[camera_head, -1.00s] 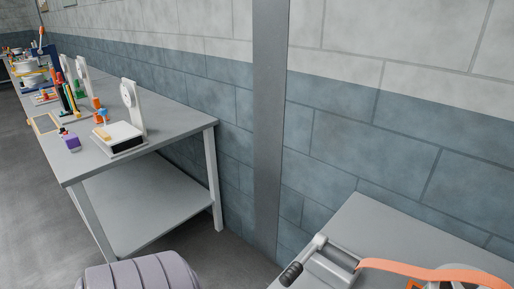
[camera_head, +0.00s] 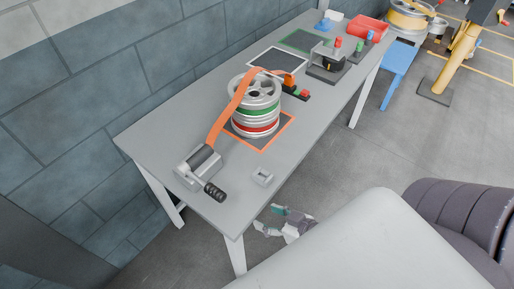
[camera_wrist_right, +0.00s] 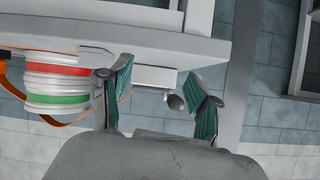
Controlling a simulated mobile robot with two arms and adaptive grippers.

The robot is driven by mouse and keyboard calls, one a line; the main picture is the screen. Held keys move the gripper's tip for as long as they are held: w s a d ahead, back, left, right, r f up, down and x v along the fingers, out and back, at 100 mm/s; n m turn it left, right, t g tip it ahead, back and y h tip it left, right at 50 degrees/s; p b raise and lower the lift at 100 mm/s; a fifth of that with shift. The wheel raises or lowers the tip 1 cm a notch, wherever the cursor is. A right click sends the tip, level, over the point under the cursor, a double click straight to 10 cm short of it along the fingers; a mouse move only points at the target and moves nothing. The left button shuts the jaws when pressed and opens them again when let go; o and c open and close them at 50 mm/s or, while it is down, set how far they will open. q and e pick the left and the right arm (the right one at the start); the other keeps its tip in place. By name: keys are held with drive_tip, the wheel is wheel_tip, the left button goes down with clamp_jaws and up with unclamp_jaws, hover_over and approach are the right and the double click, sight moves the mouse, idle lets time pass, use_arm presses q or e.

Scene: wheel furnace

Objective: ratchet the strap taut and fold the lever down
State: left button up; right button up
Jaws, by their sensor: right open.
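The ratchet (camera_head: 196,167) is a grey block with a dark roller at the near left end of the table. Its lever, with a black ribbed grip (camera_head: 215,191), points toward the table's front edge. The orange strap (camera_head: 227,118) runs from the ratchet over a stack of wheels (camera_head: 256,110) to an orange piece (camera_head: 289,80). My right gripper (camera_head: 268,219) is open and empty, off the table's front edge, apart from the lever. The wrist view is upside down; the wheels (camera_wrist_right: 58,85) and strap (camera_wrist_right: 50,123) show left of the fingers. A grey part (camera_wrist_right: 155,77) shows between them. My left gripper is out of view.
A small grey bracket (camera_head: 263,177) sits on the table (camera_head: 155,135) near its front edge. A black device with a red knob (camera_head: 330,64) and a red tray (camera_head: 368,28) stand further along. A brick wall runs behind.

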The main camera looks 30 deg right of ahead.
drive_tip(key=y, duration=0.1)
approach(224, 197)
drive_tip(key=s+d, duration=0.1)
drive_tip(key=s, duration=0.1)
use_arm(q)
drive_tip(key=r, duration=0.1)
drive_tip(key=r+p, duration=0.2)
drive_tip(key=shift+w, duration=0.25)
use_arm(e)
drive_tip(key=shift+t+y, duration=0.4)
drive_tip(key=shift+t, duration=0.1)
drive_tip(key=x, duration=1.4)
drive_tip(key=shift+w+d+f, duration=0.15)
drive_tip(key=shift+w+f, duration=0.05)
drive_tip(key=shift+f, duration=0.1)
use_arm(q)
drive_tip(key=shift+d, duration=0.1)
use_arm(e)
drive_tip(key=shift+c, duration=0.3)
